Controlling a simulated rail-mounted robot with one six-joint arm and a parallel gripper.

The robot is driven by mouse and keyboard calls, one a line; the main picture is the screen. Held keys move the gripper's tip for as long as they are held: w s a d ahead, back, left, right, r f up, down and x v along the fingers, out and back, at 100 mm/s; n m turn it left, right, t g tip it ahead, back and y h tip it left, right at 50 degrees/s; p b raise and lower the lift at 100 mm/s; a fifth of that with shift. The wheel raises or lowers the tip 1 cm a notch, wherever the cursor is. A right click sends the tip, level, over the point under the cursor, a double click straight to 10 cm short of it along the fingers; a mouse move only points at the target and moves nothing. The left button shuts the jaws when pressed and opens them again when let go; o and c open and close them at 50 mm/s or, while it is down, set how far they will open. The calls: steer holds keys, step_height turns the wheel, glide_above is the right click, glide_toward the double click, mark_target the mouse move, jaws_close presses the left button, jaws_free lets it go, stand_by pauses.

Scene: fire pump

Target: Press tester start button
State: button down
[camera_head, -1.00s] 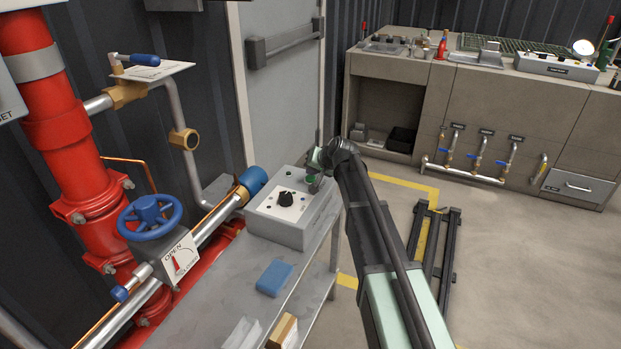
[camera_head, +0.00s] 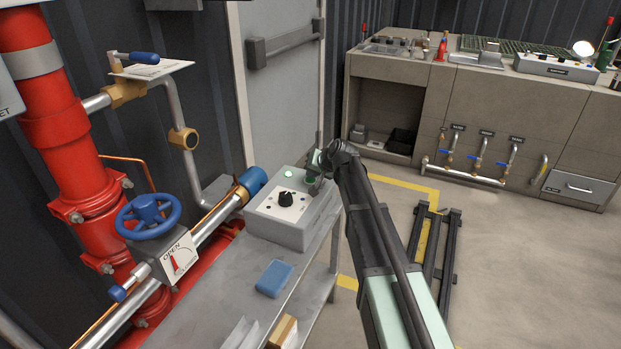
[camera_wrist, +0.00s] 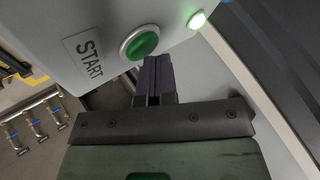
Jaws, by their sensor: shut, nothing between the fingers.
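The tester (camera_head: 285,220) is a grey box with a black knob on its top, standing on a grey bench. Its green start button (camera_wrist: 143,44) sits in a silver ring beside a START label (camera_wrist: 89,58) in the wrist view. A small lamp (camera_wrist: 197,20) near the button glows pale green; it also shows lit in the head view (camera_head: 289,174). My gripper (camera_wrist: 156,62) is shut and empty, its dark fingertips at the near edge of the button. Whether they touch it I cannot tell. In the head view my wrist hides much of the fingers.
A blue block (camera_head: 274,278) lies on the bench (camera_head: 222,292) in front of the tester. A blue-ended pipe (camera_head: 252,181), a blue handwheel (camera_head: 148,216) and red piping (camera_head: 50,125) stand at the left. A door (camera_head: 285,90) is behind.

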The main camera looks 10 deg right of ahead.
mark_target(312, 179)
steer(key=shift+r+p, duration=0.9)
steer(key=shift+r, duration=0.05)
step_height(312, 179, up, 5)
steer(key=p, duration=0.5)
steer(key=shift+r, duration=0.1)
steer(key=shift+s+f, duration=0.1)
steer(key=shift+f, duration=0.1)
